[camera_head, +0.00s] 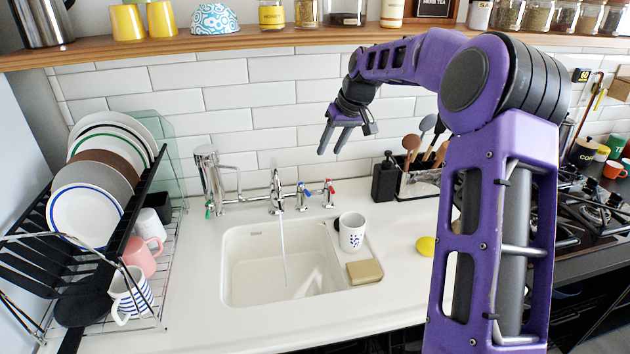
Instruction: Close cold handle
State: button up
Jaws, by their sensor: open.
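The cold handle (302,196) is the blue-marked chrome lever on the tap behind the sink. The hot handle (328,192), marked red, is just to its right. The tap's chrome spout (276,192) stands to their left, and a thin stream of water (283,250) falls from it into the white sink (265,278). My gripper (331,151) is open and empty, with its fingers pointing down. In the picture it is above and slightly right of the cold handle, apart from it.
A tall chrome dispenser (209,178) stands left of the tap. A black soap bottle (385,178) and a utensil holder (420,184) stand to the right. A white cup (351,232) and sponge (364,271) sit right of the basin. A wooden shelf (290,38) runs above.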

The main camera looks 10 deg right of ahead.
aim_at(307, 192)
jog(key=x, duration=0.5)
jog(key=b+x, duration=0.1)
jog(key=x, duration=1.1)
jog(key=shift+a+f, duration=0.2)
jog(key=shift+a, duration=0.15)
grip_shut()
